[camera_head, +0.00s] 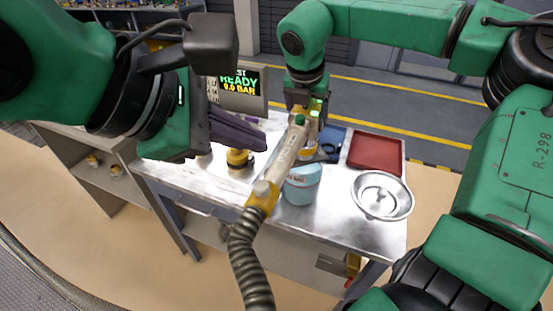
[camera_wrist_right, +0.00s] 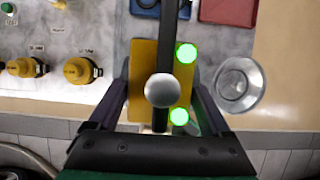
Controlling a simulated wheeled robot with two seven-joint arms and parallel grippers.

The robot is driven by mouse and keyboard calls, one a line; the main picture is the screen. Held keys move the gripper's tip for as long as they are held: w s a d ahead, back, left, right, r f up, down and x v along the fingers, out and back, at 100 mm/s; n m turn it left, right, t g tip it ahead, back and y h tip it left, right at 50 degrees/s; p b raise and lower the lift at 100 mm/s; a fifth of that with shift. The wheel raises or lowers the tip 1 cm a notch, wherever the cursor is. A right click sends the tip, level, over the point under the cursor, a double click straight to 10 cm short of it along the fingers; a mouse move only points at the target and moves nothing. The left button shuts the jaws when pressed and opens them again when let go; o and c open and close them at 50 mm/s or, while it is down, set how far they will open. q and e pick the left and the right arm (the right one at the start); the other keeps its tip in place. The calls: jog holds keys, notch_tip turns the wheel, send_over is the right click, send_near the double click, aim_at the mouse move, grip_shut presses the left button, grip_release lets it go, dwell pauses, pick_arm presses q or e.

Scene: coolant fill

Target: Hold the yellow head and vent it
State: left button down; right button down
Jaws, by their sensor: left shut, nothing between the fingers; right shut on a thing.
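The yellow head (camera_wrist_right: 143,80) is a block with two green lights lit, a dark bar and a round grey knob in the right wrist view. My right gripper (camera_head: 306,118) is shut on it. In the head view, a pale handle with a yellow collar (camera_head: 262,195) slopes down from there to a ribbed hose (camera_head: 249,262). My left gripper (camera_head: 250,138) is shut and empty, left of the head and apart from it. The display (camera_head: 240,83) reads READY, 0.0 BAR. My right gripper and the handle hide much of the head in the head view.
A light blue bucket (camera_head: 302,188) stands below the handle. A metal bowl (camera_head: 383,196), a red tray (camera_head: 376,153) and a blue tray (camera_wrist_right: 146,7) are on the bench. Two yellow caps (camera_wrist_right: 27,67) (camera_wrist_right: 82,71) sit on the left.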

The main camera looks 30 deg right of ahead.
jog(key=shift+r, duration=0.1)
grip_release()
